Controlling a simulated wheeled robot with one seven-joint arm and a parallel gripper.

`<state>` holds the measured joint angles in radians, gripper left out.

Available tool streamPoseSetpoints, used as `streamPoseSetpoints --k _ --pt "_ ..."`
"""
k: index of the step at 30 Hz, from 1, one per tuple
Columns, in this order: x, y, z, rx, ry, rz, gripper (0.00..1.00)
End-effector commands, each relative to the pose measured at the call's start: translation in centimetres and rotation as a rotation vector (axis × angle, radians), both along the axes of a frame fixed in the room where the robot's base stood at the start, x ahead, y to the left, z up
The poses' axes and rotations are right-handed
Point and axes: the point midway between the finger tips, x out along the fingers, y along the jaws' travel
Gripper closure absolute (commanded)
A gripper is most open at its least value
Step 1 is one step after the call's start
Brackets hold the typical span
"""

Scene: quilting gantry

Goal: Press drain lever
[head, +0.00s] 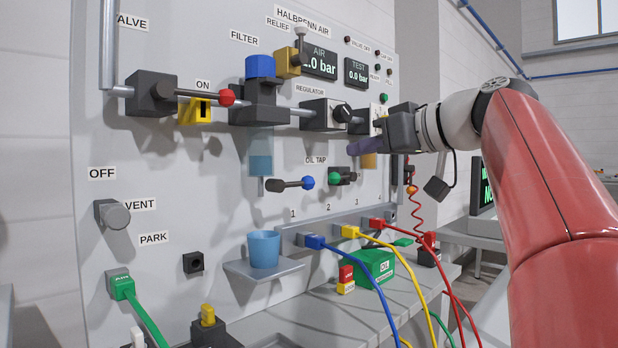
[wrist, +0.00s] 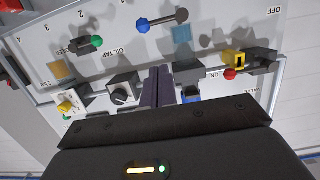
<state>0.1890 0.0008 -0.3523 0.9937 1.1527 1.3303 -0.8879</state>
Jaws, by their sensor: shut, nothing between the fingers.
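The drain lever, a dark bar with a blue knob (head: 308,183), sits on the grey panel below and right of the filter bowl (head: 260,152). It lies nearly level. In the wrist view, which is upside down, the lever (wrist: 162,22) is near the top, beyond my fingertips. My gripper (head: 352,148) is shut and empty, its dark purple fingers pointing left, above and right of the lever and apart from it. In the wrist view my shut fingers (wrist: 160,70) reach up from the middle. My gripper partly hides the oil bowl (head: 369,161) in the head view.
The oil tap (head: 335,178) with its green knob is right of the lever. The regulator (head: 325,114) is above. A blue cup (head: 263,250) stands on a small shelf (head: 268,272) below. Coloured hoses (head: 407,274) hang at the lower right.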

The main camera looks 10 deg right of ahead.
Motion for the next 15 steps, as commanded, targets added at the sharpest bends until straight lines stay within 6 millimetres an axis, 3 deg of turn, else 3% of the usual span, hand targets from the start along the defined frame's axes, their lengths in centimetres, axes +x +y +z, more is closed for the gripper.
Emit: streamPoseSetpoints --k 15 --pt "0.64 0.46 0.16 -0.005 -0.011 0.006 1.00"
